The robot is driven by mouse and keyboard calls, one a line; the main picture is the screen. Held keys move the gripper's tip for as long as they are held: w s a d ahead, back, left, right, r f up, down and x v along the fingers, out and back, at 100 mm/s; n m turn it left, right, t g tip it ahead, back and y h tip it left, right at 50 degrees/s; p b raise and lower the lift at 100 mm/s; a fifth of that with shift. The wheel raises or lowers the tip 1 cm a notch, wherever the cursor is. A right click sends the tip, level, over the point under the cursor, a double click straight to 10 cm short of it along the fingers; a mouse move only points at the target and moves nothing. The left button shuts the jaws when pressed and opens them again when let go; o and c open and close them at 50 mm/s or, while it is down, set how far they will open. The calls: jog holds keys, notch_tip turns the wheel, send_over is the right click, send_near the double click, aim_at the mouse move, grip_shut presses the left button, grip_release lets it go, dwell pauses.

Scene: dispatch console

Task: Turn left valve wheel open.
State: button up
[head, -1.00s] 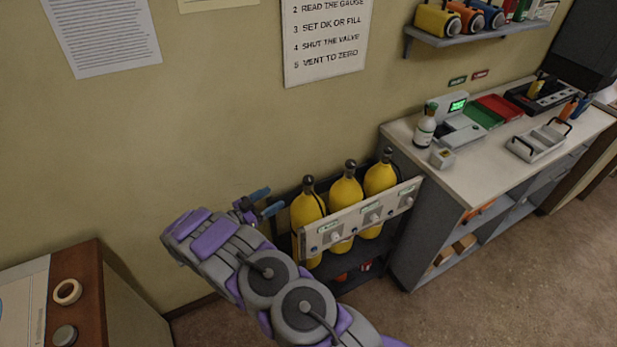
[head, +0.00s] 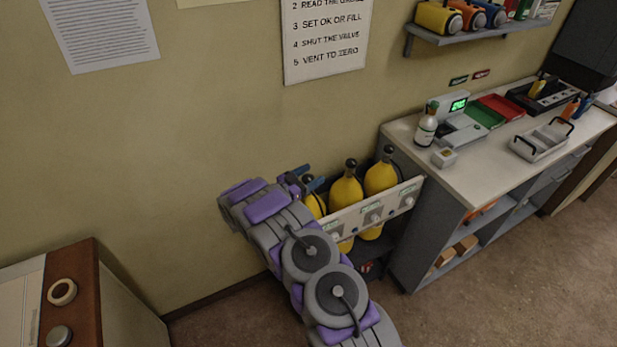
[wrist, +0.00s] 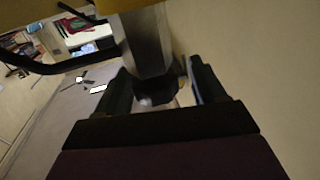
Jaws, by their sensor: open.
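Three yellow cylinders with black tops stand in a rack by the wall in the head view. The left cylinder (head: 314,204) is partly hidden behind my arm. Its black valve wheel (head: 308,178) shows close beside my gripper (head: 309,177). In the wrist view, my gripper (wrist: 162,90) is open, with one dark finger on each side of the black valve wheel (wrist: 157,91), below a grey neck (wrist: 148,45). I cannot tell whether either finger touches the wheel. The middle cylinder (head: 345,191) and right cylinder (head: 380,178) are clear of my gripper.
A counter (head: 488,160) with a bottle (head: 427,127) and trays stands to the right. A brown-edged cabinet (head: 85,300) is at lower left.

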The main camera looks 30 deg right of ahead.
jog(key=shift+d+f, duration=0.15)
jog(key=shift+d, duration=1)
jog(key=shift+a+r, duration=0.2)
jog(key=shift+a, duration=0.95)
jog(key=c, duration=0.6)
jog(key=shift+d, duration=0.1)
jog(key=shift+c, duration=1.4)
jog(key=shift+d, duration=0.35)
jog(key=shift+c, duration=0.4)
